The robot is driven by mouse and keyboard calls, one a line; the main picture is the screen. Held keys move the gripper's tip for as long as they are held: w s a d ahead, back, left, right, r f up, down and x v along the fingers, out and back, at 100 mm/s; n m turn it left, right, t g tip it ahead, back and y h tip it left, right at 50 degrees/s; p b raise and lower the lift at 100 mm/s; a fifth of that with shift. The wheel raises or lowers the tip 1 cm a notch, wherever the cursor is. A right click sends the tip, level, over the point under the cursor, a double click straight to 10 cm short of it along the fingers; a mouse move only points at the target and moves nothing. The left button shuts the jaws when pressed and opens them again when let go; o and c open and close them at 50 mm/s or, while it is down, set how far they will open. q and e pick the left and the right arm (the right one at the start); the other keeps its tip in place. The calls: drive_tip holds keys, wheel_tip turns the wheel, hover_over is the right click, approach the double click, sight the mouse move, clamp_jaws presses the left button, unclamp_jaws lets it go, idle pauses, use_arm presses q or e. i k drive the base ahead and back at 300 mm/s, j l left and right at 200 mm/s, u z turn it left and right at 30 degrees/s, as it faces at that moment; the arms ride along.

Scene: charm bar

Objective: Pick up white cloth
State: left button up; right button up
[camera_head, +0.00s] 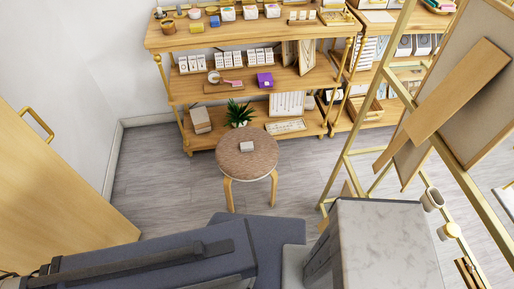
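A small pale, whitish block-like item (246,147) lies on the round brown stool (262,165) in the head view. It is too small to tell whether it is the white cloth. No other thing that is clearly a white cloth shows. Neither of my grippers is in view, so the small item lies free on the seat.
A wooden shelf unit (250,37) with small goods stands behind the stool, with a green plant (238,113) on its low shelf. A gold-framed rack (345,155) and a marble-topped block (388,240) stand at right. A wooden door (55,205) is at left. Grey floor (155,170) is clear left of the stool.

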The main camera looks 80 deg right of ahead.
sight(248, 146)
drive_tip(key=z, duration=1.9)
drive_tip(key=i+l+z, duration=0.1)
drive_tip(key=z, duration=0.2)
drive_tip(key=i+l+z, duration=0.1)
drive_tip(key=z, duration=0.25)
drive_tip(key=i+l, duration=0.5)
drive_tip(key=i+u, duration=0.1)
drive_tip(key=u, duration=2.9)
drive_tip(key=z, duration=1.65)
